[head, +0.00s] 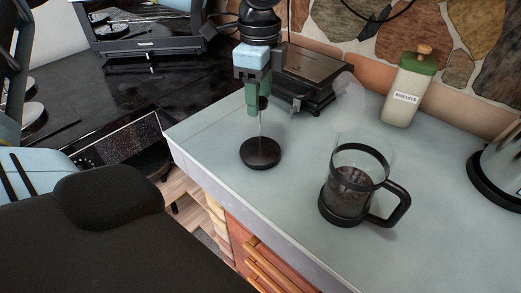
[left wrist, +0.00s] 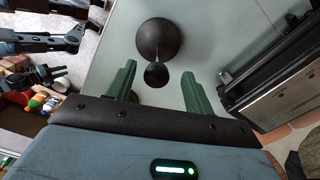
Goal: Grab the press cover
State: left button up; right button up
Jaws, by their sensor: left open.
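The press cover (head: 260,153) is a round black disc lying on the counter, with a thin rod standing up to a dark knob. My left gripper (head: 258,98) points down above it, with green fingers open around the rod's upper end; a finger partly hides the knob. In the left wrist view, the cover's disc (left wrist: 160,35) lies beyond the fingers. Its knob (left wrist: 157,74) shows between the fingertips of the left gripper (left wrist: 158,70), apart from both. The glass press jug (head: 350,190), with black rim, base and handle, stands uncovered on the counter. My right gripper is not in view.
A dark metal appliance (head: 312,68) stands close behind the gripper. A biscuits jar (head: 408,90) stands by the stone wall, and a glass vessel (head: 503,165) is at the right edge. The pale counter (head: 300,160) is clear between cover and jug.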

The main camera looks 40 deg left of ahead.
pick_arm(q)
jog(key=shift+s+d+f, duration=0.15)
jog(key=shift+f, duration=2.4)
grip_shut()
